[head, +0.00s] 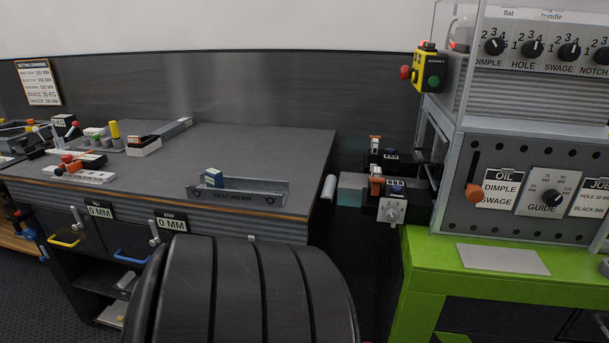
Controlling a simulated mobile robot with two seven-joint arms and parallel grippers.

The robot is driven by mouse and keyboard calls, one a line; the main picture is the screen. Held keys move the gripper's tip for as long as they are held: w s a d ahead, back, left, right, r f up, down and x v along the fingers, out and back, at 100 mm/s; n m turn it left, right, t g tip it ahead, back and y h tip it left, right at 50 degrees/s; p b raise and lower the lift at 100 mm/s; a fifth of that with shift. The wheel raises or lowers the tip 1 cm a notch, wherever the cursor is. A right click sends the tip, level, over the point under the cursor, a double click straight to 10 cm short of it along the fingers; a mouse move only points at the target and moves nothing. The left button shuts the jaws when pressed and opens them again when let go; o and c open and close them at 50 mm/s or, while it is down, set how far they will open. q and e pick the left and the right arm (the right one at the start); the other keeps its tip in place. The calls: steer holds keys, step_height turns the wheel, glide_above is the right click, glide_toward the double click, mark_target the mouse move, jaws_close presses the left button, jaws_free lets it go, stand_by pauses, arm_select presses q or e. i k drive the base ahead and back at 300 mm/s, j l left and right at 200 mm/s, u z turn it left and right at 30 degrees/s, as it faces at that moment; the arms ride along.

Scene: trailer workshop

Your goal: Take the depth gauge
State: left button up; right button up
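I cannot tell for certain which item is the depth gauge. Neither of my grippers is in view.
The grey workbench (250,150) has clear room in its middle and back. Drawers with yellow and blue handles (132,257) face me. At right stand a green bench (470,250) and a control panel (530,190). A dark ribbed part of mine covers the bottom centre.

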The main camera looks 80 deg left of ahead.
mark_target(214, 178)
steer(key=u, duration=3.05)
steer(key=z, duration=0.25)
